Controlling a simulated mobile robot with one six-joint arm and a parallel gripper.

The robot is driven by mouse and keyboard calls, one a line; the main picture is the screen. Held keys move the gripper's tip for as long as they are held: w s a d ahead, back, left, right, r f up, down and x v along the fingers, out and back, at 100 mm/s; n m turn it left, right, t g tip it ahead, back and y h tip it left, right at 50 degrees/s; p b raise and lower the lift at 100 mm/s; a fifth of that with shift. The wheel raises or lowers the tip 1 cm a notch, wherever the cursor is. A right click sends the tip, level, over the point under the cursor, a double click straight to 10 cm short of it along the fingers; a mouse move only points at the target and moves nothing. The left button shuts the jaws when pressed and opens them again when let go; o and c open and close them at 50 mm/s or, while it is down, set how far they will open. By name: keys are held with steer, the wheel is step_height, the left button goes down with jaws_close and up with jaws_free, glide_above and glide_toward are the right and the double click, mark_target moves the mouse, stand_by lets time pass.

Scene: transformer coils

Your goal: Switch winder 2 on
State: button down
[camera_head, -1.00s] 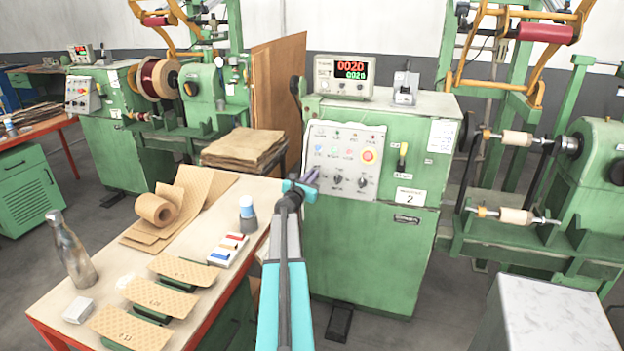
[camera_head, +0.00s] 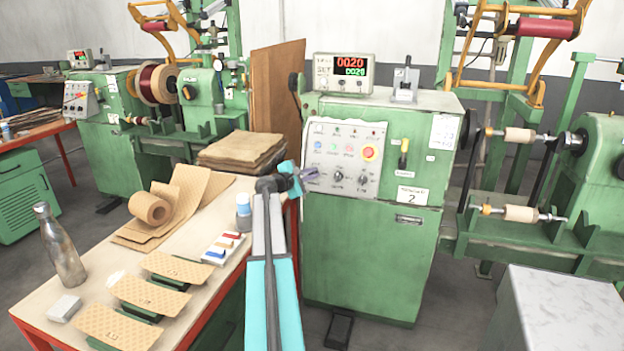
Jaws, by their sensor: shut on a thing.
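Winder 2 is the green cabinet (camera_head: 370,245) with the plate marked 2 (camera_head: 411,195). The middle knob (camera_head: 338,177) and right knob (camera_head: 362,180) show clearly. The display box (camera_head: 343,74) on top is lit, with red digits reading 0020 and green digits below.
A red-edged table (camera_head: 95,285) with paper rolls, pads and a bottle (camera_head: 60,245) stands on the left. A grey block (camera_head: 555,310) stands at lower right. The yellow-handled lever (camera_head: 404,150) is right of the panel. Another winder (camera_head: 110,130) stands behind left.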

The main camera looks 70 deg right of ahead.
steer(key=m+y+b, duration=0.1)
steer(key=m, duration=0.2)
steer(key=m+y, duration=0.1)
steer(key=m, duration=0.1)
steer(key=shift+s+f+m+g+b, duration=0.2)
steer(key=shift+m+g+b, duration=0.1)
steer(key=shift+m+b, duration=0.1)
steer(key=shift+y, duration=0.3)
steer(key=c, duration=1.9)
jaws_free()
steer(key=shift+o, duration=0.2)
steer(key=shift+w+a, duration=0.1)
steer(key=b+v, duration=0.1)
steer(key=v, duration=1.2)
steer(key=shift+a, duration=0.4)
steer(key=shift+r, duration=0.1)
